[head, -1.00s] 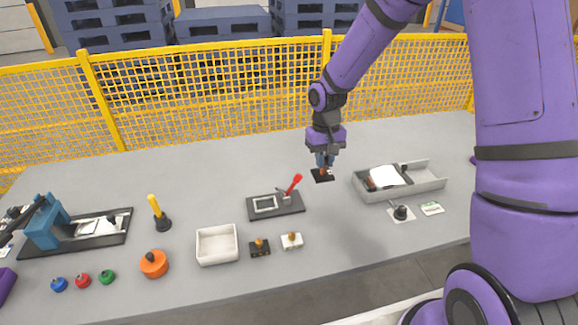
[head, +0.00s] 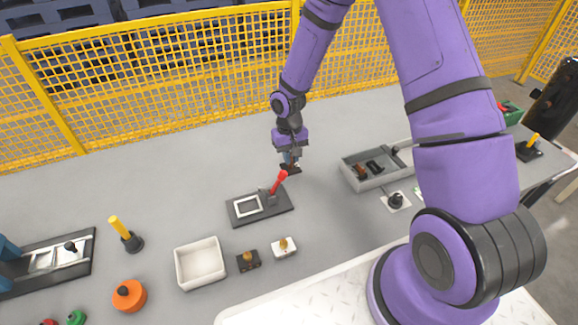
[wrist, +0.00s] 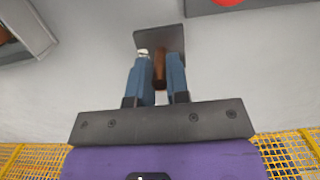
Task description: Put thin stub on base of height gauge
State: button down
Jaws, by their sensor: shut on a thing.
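My gripper (wrist: 160,82) is shut on the upright brown post (wrist: 159,70) of a small dark square plate (wrist: 172,38). This may be the thin stub; I cannot tell for sure. In the head view my gripper (head: 290,160) holds the dark plate (head: 291,169) just behind the red-handled clamp. Whether the plate touches the table is unclear. I cannot make out a height gauge for certain. A blue stand (head: 8,250) on a long dark base (head: 82,262) is cut off at the left edge.
The clamp's dark base (head: 240,218) and red handle (head: 280,180) are close in front. A grey tray (head: 369,185) with brown and black parts stands right. A white bin (head: 200,263), two knobbed blocks (head: 248,261) (head: 284,247) and an orange weight (head: 129,295) are in front. Yellow mesh (head: 160,95) runs behind.

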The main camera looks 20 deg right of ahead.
aim_at(291, 168)
jog(key=shift+f, duration=2.25)
jog(key=c, duration=1.1)
grip_release()
jog(key=shift+f, duration=0.1)
